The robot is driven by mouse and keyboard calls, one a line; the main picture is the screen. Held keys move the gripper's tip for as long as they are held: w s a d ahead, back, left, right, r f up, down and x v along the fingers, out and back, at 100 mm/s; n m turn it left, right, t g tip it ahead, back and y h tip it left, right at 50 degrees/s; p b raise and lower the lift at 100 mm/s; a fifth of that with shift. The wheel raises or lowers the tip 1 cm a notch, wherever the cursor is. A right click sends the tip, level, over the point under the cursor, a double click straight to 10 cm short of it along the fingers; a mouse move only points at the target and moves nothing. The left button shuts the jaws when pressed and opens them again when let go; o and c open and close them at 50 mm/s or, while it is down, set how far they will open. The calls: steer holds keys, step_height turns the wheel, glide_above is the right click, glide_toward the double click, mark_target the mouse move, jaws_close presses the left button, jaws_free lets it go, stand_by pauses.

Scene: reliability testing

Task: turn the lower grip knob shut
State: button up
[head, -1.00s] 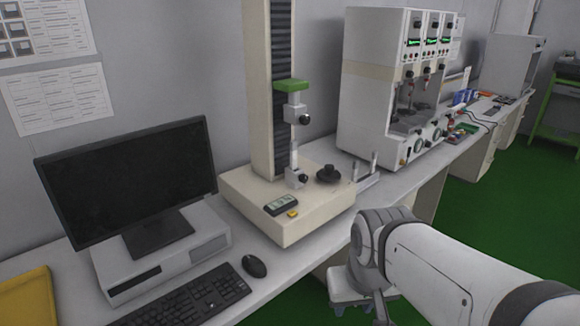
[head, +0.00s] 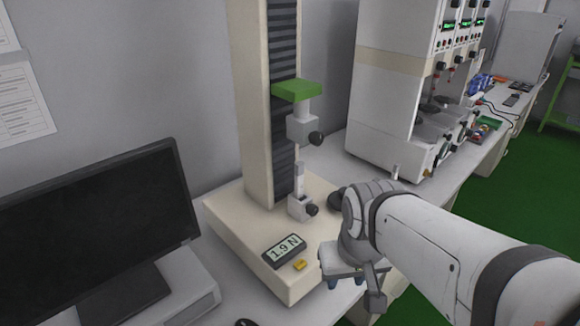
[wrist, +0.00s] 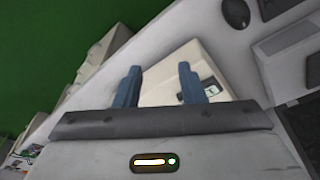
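The tester's lower grip (head: 297,207) is a small pale block near the base, with a dark round lower grip knob (head: 312,210) on its right side. A pale strip (head: 299,178) stands upright in the lower grip. The upper grip (head: 300,128) hangs above under a green block and has its own dark knob (head: 317,138). My gripper (head: 346,284) is in front of the tester base, to the right of and nearer than the lower knob, and is apart from it. The wrist view shows its two blue fingers (wrist: 158,86) wide apart with nothing between them.
The tester base (head: 235,235) carries a display (head: 284,250) reading 1.9 N and a yellow button (head: 300,265). A dark round part (head: 336,198) stands on the base, partly behind my arm. A monitor (head: 90,235) is at left. A tall white instrument (head: 385,100) stands behind at right.

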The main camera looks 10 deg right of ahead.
steer(key=shift+w, duration=0.2)
steer(key=shift+o, duration=1.7)
steer(key=w+a+f+n+y+b, duration=0.1)
steer(key=w+f+y+b, duration=0.2)
steer(key=b, duration=0.5)
step_height(320, 180, down, 3)
steer(key=shift+w+r+b, duration=0.1)
steer(key=shift+w+b, duration=0.25)
steer(key=shift+w, duration=0.55)
steer(key=n+t+y+b, duration=0.4)
steer(key=t+y+b, duration=0.3)
steer(key=b, duration=0.9)
glide_toward(315, 211)
steer(key=shift+w+a+f+t+h, duration=0.15)
steer(key=shift+a+f+h, duration=0.1)
steer(key=shift+a+h, duration=0.15)
steer(key=shift+s+a+f+t+h, duration=0.1)
steer(key=shift+a+f+t+h, duration=0.05)
steer(key=shift+a+f+h, duration=0.2)
steer(key=shift+w+r+n, duration=0.15)
steer(key=shift+w+n, duration=0.15)
steer(key=x, duration=0.7)
steer(key=shift+w+a+r, duration=0.15)
steer(key=shift+w+a, duration=0.05)
